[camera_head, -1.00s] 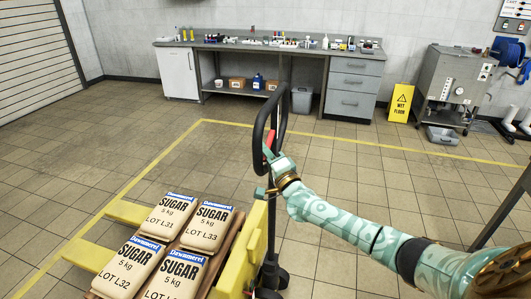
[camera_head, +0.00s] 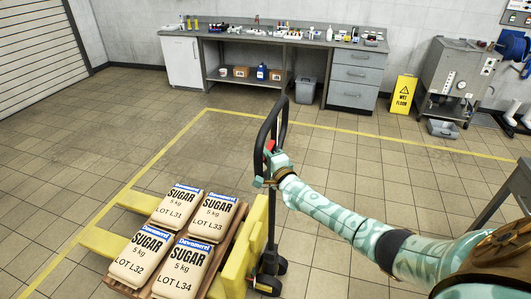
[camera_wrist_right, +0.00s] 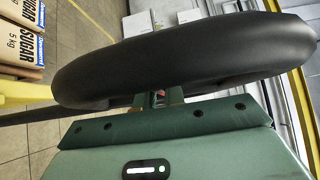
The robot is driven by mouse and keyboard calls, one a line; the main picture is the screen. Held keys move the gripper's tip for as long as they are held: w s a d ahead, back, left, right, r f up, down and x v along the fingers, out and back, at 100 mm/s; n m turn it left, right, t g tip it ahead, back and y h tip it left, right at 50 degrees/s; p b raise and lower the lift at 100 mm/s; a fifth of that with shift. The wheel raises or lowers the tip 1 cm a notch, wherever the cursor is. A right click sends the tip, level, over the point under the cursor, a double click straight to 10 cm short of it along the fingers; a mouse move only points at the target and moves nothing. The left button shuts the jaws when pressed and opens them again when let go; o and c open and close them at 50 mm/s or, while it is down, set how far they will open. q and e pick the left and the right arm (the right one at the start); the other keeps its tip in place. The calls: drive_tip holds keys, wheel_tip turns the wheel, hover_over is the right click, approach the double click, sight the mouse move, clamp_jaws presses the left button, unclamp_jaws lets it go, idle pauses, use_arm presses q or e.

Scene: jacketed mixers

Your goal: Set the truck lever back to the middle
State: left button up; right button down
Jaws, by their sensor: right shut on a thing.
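The yellow pallet truck (camera_head: 242,255) stands on the floor with its black loop handle (camera_head: 284,118) upright. The red truck lever (camera_head: 270,145) shows inside the lower part of the loop. My right gripper (camera_head: 269,158) is at the foot of the loop, shut on the lever, its jaws hiding part of it. In the right wrist view the black loop (camera_wrist_right: 180,55) crosses close in front of the gripper (camera_wrist_right: 158,102). A small red bit of the lever (camera_wrist_right: 158,94) shows there between the jaws. My left gripper is out of view.
Several sugar bags (camera_head: 170,247) lie on a wooden pallet over the truck's forks. Yellow floor lines (camera_head: 330,126) mark a bay around it. A workbench (camera_head: 270,38), a wet floor sign (camera_head: 402,93) and a steel mixer (camera_head: 451,75) stand at the back. The floor between is clear.

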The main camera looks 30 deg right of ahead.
drive_tip(key=c, duration=1.8)
unclamp_jaws()
drive_tip(key=shift+o, duration=0.2)
drive_tip(key=s+a+p, duration=0.1)
drive_tip(key=s+p, duration=0.3)
drive_tip(key=s, duration=1.2)
drive_tip(key=shift+s, duration=0.2)
drive_tip(key=shift+a, duration=0.1)
